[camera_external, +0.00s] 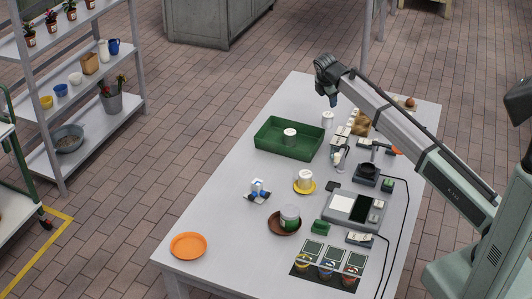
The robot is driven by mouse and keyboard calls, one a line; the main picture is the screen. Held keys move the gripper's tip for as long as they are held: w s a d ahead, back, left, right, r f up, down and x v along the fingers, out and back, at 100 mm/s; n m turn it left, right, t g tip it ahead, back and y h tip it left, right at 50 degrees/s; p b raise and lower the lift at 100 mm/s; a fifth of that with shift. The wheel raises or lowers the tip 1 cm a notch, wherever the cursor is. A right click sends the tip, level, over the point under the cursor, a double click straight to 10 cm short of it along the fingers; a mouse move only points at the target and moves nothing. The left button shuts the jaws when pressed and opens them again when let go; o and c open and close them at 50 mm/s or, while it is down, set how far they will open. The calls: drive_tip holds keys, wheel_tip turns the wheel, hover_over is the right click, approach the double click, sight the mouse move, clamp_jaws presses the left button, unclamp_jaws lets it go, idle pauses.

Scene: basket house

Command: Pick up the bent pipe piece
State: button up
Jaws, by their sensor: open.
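My gripper (333,101) hangs at the end of my arm, above the far part of the white table (215,215). It is small in view, its jaws are open and I see nothing held in them. I cannot clearly make out the bent pipe piece. A small grey curved item (338,158) right of the green tray may be it, but it is too small to be sure. My gripper is above and beyond that item, well apart from it.
A green tray (265,147) holds a white cylinder. Another white cylinder (327,119) stands beside it. A yellow saucer (313,187), a brown dish (275,226), a scale-like device (342,203) and cables crowd the right side. An orange plate (188,246) lies front left; the left edge is mostly clear.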

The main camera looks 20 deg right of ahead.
drive_tip(key=s+a+n+g+y, duration=0.1)
drive_tip(key=s+a, duration=0.3)
drive_tip(key=a, duration=0.6)
drive_tip(key=s+a+n+y, duration=0.1)
drive_tip(key=s+a, duration=0.4)
drive_tip(key=a, duration=0.6)
drive_tip(key=n+g+y, duration=0.1)
drive_tip(key=n+g, duration=0.1)
drive_tip(key=n, duration=0.1)
hover_over(257, 182)
wheel_tip(257, 182, down, 13)
drive_tip(key=shift+r, duration=0.1)
drive_tip(key=c, duration=1)
